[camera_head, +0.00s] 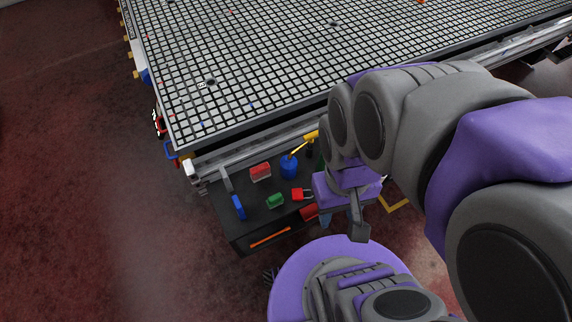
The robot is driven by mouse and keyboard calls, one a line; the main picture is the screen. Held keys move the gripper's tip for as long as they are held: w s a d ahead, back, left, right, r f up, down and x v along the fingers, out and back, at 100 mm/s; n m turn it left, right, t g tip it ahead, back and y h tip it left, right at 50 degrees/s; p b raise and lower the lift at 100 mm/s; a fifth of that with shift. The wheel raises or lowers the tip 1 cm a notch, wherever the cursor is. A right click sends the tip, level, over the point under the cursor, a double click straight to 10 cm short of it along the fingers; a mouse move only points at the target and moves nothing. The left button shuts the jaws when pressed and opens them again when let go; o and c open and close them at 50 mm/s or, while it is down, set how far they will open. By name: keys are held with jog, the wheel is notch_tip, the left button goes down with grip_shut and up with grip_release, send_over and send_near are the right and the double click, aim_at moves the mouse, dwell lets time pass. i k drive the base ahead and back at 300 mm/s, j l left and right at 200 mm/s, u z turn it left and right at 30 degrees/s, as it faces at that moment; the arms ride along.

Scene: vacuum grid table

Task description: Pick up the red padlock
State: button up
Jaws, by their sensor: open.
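The red padlock (298,194) lies on the dark top of a low box under the grid table's front edge. It is small in the view, and its shackle side points right, toward my gripper. My gripper (357,226) hangs just right of the box, open, with its jaws pointing down. It is apart from the padlock in the picture, and nothing shows between its jaws. Another red item (309,212) sits at the box's right edge, close below the padlock.
The dark box (243,237) also bears a green item (275,201), a blue item (238,207), a red-and-white item (260,171) and a blue container (289,167) with a yellow part. The grid table (240,60) overhangs behind. Open red floor (90,200) lies left.

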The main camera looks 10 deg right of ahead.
aim_at(297, 193)
jog(key=z, duration=0.8)
jog(key=k+j+z, duration=0.15)
jog(key=j, duration=0.2)
jog(key=k+j+z, duration=0.1)
jog(key=j, duration=0.25)
jog(key=k+j+z, duration=0.15)
jog(key=j, duration=0.2)
jog(key=k+j+z, duration=0.1)
jog(key=k+j, duration=0.1)
jog(key=j, duration=0.1)
